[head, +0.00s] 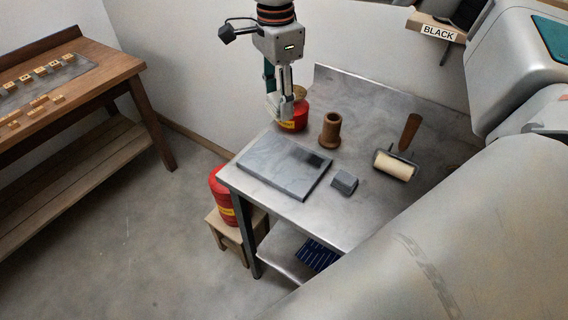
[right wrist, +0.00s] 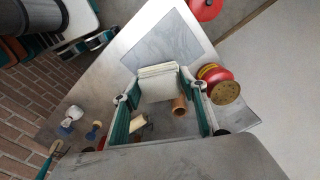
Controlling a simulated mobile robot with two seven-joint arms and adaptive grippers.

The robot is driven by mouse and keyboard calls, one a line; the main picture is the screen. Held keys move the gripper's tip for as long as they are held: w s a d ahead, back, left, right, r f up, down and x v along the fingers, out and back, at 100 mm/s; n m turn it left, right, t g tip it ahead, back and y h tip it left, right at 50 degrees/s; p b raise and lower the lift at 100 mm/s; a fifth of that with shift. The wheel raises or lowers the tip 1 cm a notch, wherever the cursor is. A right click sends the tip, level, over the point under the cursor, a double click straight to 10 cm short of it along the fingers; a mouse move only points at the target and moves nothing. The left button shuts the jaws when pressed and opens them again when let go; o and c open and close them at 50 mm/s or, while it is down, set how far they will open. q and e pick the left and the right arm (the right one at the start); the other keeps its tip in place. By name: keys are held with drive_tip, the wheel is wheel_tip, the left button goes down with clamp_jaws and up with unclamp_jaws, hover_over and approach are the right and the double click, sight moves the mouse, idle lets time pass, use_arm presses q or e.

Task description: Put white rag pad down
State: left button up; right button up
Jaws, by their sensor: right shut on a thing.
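The white rag pad (right wrist: 157,84) is a pale folded block between the two fingers of my right gripper (right wrist: 160,92) in the right wrist view. My right gripper is shut on it. In the head view my right gripper (head: 284,106) points down above the back left part of the metal table (head: 375,205). It overlaps the red can (head: 293,122) in the picture, and the pad is mostly hidden by the fingers there. My left gripper is not in view.
On the table are a grey slab (head: 283,168), a small grey block (head: 344,182), a brown wooden cylinder (head: 331,130) and a cream roller (head: 394,165). A red container (head: 222,198) stands on a low stool beside it. Bare tabletop shows around the block.

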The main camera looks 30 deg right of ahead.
drive_tip(key=m, duration=0.2)
drive_tip(key=d+r+m, duration=0.1)
drive_tip(key=m, duration=0.1)
drive_tip(key=shift+w+r+m+b, duration=0.2)
drive_tip(key=shift+m+b, duration=0.1)
drive_tip(key=shift+b, duration=0.05)
drive_tip(key=m, duration=0.1)
drive_tip(key=r+m, duration=0.1)
drive_tip(key=m, duration=0.1)
drive_tip(key=shift+d, duration=0.35)
drive_tip(key=b, duration=0.1)
hover_over(284, 160)
wheel_tip(284, 160, down, 16)
drive_tip(key=shift+r, duration=0.25)
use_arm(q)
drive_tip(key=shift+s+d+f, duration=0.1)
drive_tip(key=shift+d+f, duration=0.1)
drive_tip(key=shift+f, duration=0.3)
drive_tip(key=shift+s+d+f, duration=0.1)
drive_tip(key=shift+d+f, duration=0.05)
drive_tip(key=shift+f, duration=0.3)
use_arm(e)
drive_tip(key=shift+f, duration=2.2)
drive_tip(key=shift+f, duration=0.1)
drive_tip(key=o, duration=1.1)
drive_tip(key=shift+c, duration=0.2)
wheel_tip(284, 160, up, 12)
